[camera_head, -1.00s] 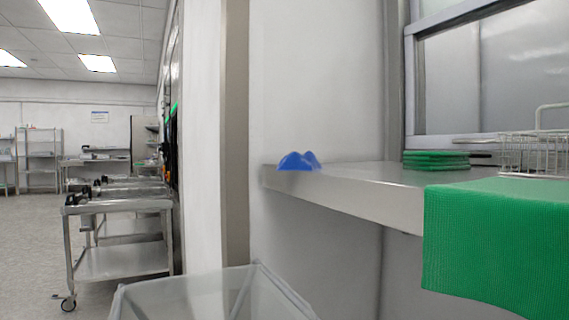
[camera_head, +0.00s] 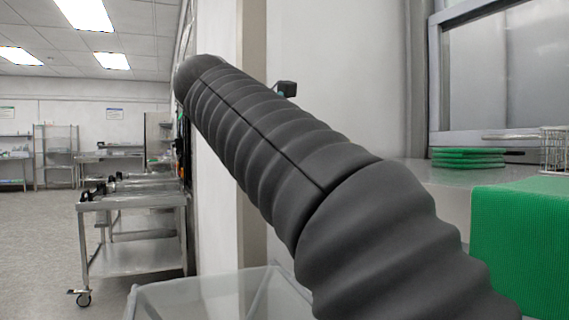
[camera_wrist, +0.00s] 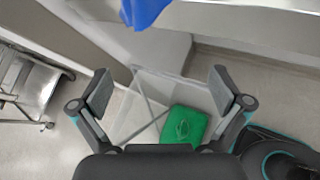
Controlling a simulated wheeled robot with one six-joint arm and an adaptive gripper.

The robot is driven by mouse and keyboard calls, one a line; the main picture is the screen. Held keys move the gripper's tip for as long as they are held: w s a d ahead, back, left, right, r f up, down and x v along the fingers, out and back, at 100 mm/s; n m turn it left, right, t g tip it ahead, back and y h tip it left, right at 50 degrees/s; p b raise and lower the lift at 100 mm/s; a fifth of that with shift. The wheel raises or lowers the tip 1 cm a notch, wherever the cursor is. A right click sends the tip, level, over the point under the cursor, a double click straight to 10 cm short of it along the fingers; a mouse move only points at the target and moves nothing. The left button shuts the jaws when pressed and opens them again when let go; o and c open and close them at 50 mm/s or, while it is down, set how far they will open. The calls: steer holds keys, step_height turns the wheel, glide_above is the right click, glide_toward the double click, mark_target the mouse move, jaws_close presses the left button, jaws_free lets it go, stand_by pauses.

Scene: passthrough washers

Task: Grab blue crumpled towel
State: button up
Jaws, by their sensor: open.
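The blue crumpled towel (camera_wrist: 143,11) shows at the top edge of the wrist view, partly cut off, by the edge of the metal shelf (camera_wrist: 225,17). In the head view my arm hides it. My gripper (camera_wrist: 165,92) is open and empty in the wrist view, its two fingers wide apart. The towel lies beyond the fingertips in that view, apart from them. My gripper itself cannot be made out in the head view.
A clear bin (camera_head: 215,298) stands on the floor below the shelf; a green cloth (camera_wrist: 185,125) shows in its area. A green stack (camera_head: 468,158), a wire basket (camera_head: 553,150) and a hanging green cloth (camera_head: 520,245) are at right. A metal cart (camera_head: 135,255) stands at left.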

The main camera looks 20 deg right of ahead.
step_height(320, 180, up, 6)
steer(key=w+n+h, duration=0.1)
steer(key=n+h, duration=0.1)
steer(key=n, duration=0.1)
steer(key=x, duration=1.3)
steer(key=shift+d+f, duration=0.15)
steer(key=shift+d, duration=0.1)
steer(key=shift+c, duration=0.3)
steer(key=shift+s, duration=0.1)
steer(key=c, duration=0.9)
